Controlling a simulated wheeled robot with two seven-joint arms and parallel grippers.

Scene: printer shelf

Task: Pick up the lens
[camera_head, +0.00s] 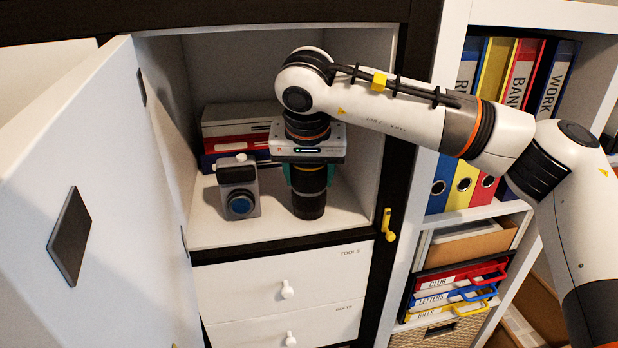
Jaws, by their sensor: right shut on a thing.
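The lens (308,205) is a black upright cylinder inside the open cabinet compartment, right of the grey camera. My right gripper (309,177) comes down from above and is shut on the lens, with its teal fingers on either side of the upper part. The gripper hides the top of the lens. The lens's base is at the shelf floor or very close to it; I cannot tell whether it touches. My left gripper is not in view.
A small grey camera (239,190) with a blue front stands left of the lens. Stacked boxes or binders (232,128) lie behind. The open white door (110,200) bounds the left side. Drawers (290,290) sit below, and a binder shelf (470,212) is at right.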

